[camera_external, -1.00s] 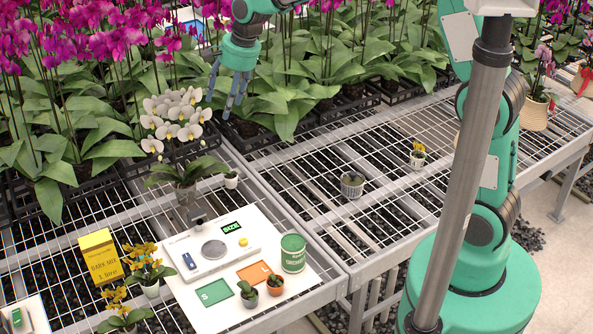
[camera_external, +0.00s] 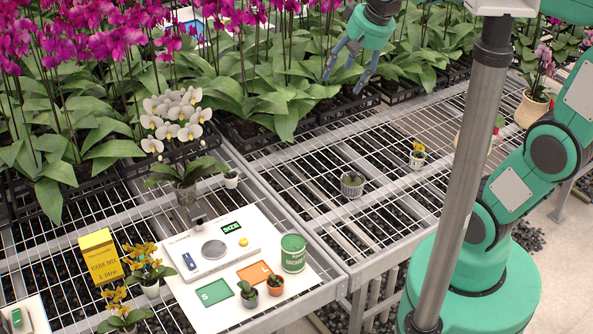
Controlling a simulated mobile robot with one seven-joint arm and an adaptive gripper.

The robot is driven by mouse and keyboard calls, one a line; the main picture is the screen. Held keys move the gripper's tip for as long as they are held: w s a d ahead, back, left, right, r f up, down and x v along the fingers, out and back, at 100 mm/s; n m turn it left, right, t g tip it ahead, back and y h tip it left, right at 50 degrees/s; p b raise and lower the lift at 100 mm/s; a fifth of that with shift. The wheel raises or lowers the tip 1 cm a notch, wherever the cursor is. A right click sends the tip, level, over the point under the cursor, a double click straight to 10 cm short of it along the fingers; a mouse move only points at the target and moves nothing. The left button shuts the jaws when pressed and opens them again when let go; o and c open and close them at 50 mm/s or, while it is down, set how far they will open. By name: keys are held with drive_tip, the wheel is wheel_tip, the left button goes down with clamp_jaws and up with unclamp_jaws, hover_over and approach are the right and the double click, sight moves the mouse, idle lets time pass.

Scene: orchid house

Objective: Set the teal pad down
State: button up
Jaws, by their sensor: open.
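My gripper (camera_external: 347,74) is open and empty, raised in front of the orchid leaves at the back. It points down, high above the mesh bench, away from the white board. I see no separate pad that I can surely call teal. A green square marked S (camera_external: 215,292) lies flat on the white board (camera_external: 203,318) at the front, left of an orange square marked L (camera_external: 252,273). A small green thing (camera_external: 17,318) sits at the lower left edge, too small to make out.
A mesh pot (camera_external: 352,185) and a small yellow-flowered pot (camera_external: 417,157) stand on the mostly clear right bench.

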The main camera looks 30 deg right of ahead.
drive_tip(key=s+d+f+n, duration=0.1)
drive_tip(key=s+d, duration=0.2)
drive_tip(key=s, duration=0.4)
drive_tip(key=s+d+f+n+t+h, duration=0.1)
drive_tip(key=s+d+n, duration=0.1)
drive_tip(key=s+d, duration=0.2)
drive_tip(key=s, duration=0.3)
drive_tip(key=shift+f+n, duration=0.25)
drive_tip(key=shift+n, duration=0.05)
wheel_tip(320, 180, down, 4)
drive_tip(key=b, duration=0.4)
